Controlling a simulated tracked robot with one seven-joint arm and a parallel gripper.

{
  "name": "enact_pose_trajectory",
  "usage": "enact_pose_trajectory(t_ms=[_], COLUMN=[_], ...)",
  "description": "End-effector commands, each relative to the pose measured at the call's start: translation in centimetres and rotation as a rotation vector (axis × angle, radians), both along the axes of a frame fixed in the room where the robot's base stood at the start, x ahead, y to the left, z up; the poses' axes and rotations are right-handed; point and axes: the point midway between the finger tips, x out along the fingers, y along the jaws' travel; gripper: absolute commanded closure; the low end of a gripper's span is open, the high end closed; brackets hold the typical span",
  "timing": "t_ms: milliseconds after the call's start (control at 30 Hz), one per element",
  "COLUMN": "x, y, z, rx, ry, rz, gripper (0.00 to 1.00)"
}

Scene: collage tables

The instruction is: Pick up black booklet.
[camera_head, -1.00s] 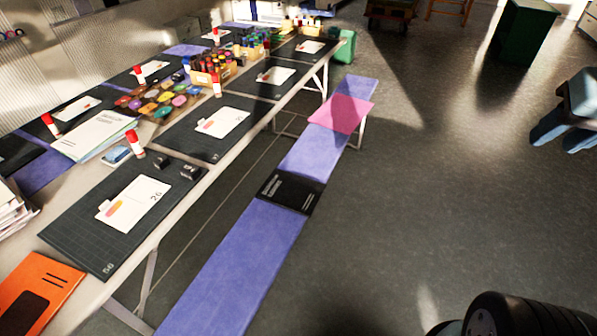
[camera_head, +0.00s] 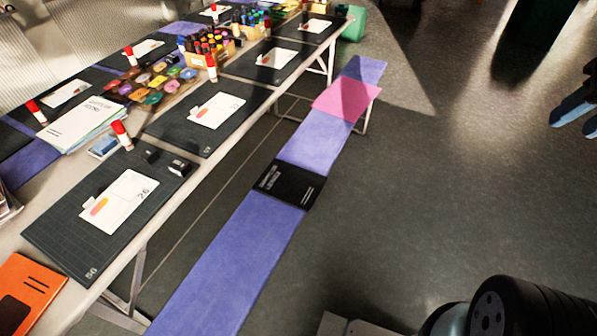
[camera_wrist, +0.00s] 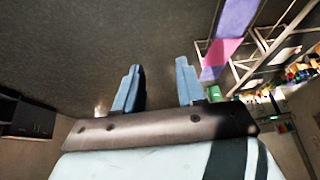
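The black booklet (camera_head: 286,185) lies flat on the long purple bench (camera_head: 240,255) in the head view, with pale print on its cover. In the wrist view my gripper (camera_wrist: 157,88) shows two blue fingers standing well apart with nothing between them, so it is open and empty. The wrist view shows part of the purple bench (camera_wrist: 237,18) at the upper right, but I cannot make out the booklet there.
A pink sheet (camera_head: 347,98) lies farther along the bench. A long table to the left holds dark cutting mats (camera_head: 110,215), white cards, red-capped glue sticks, markers and an orange booklet (camera_head: 27,290). The grey floor (camera_head: 440,190) right of the bench is clear.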

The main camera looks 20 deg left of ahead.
Motion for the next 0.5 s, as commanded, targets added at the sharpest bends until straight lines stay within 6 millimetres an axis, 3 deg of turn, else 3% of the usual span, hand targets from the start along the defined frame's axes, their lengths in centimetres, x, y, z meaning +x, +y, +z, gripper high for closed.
enact_pose_trajectory(t_ms=[100,500], x=[1.7,8.3], y=[1.8,5.8], z=[-0.9,-5.4], rx=[0.056,0.281], ry=[0.071,0.356], rz=[-0.043,-0.243], gripper=[0.61,0.61])
